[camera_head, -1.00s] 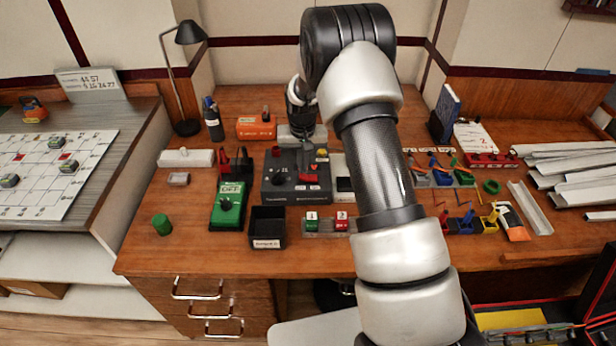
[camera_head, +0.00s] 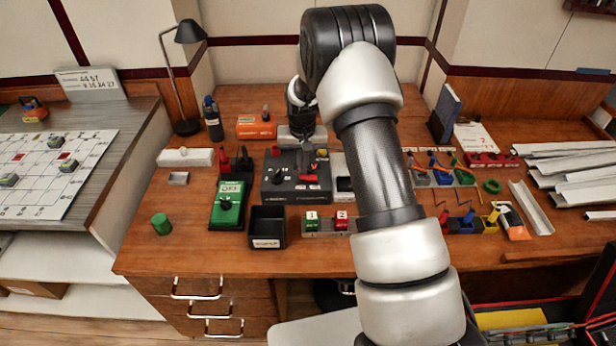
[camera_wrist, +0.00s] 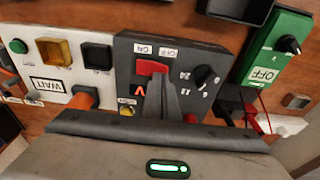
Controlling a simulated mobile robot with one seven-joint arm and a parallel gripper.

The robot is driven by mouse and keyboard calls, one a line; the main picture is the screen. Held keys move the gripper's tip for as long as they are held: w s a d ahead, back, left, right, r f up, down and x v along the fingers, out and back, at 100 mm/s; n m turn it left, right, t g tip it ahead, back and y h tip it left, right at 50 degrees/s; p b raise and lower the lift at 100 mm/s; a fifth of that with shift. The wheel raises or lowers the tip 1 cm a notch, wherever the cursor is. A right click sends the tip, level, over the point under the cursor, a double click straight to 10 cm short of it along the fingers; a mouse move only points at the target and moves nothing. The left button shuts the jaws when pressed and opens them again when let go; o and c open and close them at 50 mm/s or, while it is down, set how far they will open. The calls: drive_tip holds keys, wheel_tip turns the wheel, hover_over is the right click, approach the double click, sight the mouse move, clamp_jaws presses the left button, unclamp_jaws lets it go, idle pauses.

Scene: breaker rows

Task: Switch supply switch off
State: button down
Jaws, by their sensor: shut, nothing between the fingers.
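A dark box (camera_head: 283,194) stands on the desk; it also shows in the wrist view (camera_wrist: 190,55). On it is a red rocker switch (camera_wrist: 152,67) with ON and OFF labels beside it, which look upside down in the wrist view. I take it for the supply switch. My gripper (camera_wrist: 158,80) is shut and empty, its dark fingertips right at the red rocker and covering part of it. I cannot tell whether they touch, nor clearly which way the rocker is tipped. In the head view my gripper (camera_head: 307,150) is small and partly hidden by my arm.
A black rotary knob (camera_wrist: 203,77) and a yellow button (camera_wrist: 127,110) sit close to the fingers on the same box. A white panel (camera_wrist: 62,72) with buttons adjoins it. A green OFF box (camera_head: 228,205) and a black bin (camera_head: 267,227) stand nearby. The desk's front left is mostly clear.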

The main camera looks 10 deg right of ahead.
drive_tip(key=shift+f+b, duration=0.5)
drive_tip(key=shift+f, duration=0.15)
wheel_tip(320, 180, up, 7)
drive_tip(key=p, duration=0.3)
idle(0.7)
idle(0.4)
